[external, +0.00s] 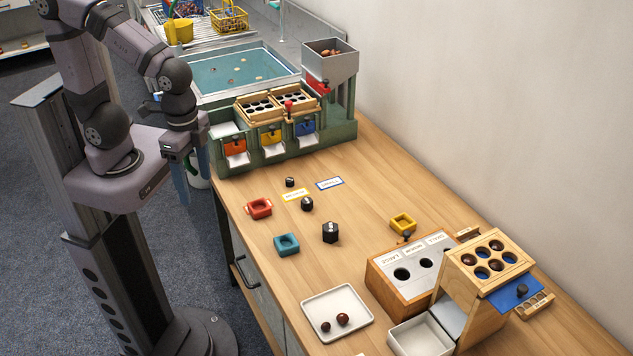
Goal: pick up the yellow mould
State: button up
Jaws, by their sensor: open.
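The yellow mould (403,224) is a small square block with a hollow in its top. It lies on the wooden table towards the right, just behind the wooden box with round holes. A small dark item touches or sits close to its front edge; I cannot tell which. My gripper (192,180) points down beyond the table's left edge, beside the green dispenser. Its fingers are apart with nothing seen between them. It is far from the yellow mould, to the left of it.
A red mould (259,208), a teal mould (286,244) and black weights (330,232) stand mid-table. The box with holes (390,292) and a wooden stand (478,322) are close on the mould's near side. A white tray (312,306) holds two chestnuts. Table behind the mould is clear.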

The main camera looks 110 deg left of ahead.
aim_at(401, 222)
jog(key=w+d+r+t+h+b, duration=0.1)
jog(key=w+d+t+b, duration=0.2)
jog(key=w, duration=0.9)
jog(key=w+d+t+h+b, duration=0.1)
jog(key=w+t+b, duration=0.35)
jog(key=w, duration=0.75)
jog(key=w+a+r+n+t+y+b, duration=0.2)
jog(key=w+a+t+y+b, duration=0.1)
jog(key=w+a, duration=0.4)
jog(key=w+a+r+n+t+y+b, duration=0.2)
jog(key=w+a+r+t+b, duration=0.15)
jog(key=w, duration=0.55)
jog(key=a+f+n+g+y+b, duration=0.2)
jog(key=a+f+n+y+b, duration=0.15)
jog(key=a, duration=0.35)
jog(key=a+f+n+g+y+b, duration=0.2)
jog(key=a+f+g+y, duration=0.15)
jog(key=a, duration=0.25)
jog(key=f, duration=1.3)
jog(key=s+f, duration=0.1)
jog(key=f, duration=0.6)
jog(key=shift+a, duration=0.4)
jog(key=shift+w+x, duration=0.25)
jog(key=shift+x, duration=3.4)
jog(key=shift+d+r, duration=0.1)
jog(key=shift+d, duration=0.05)
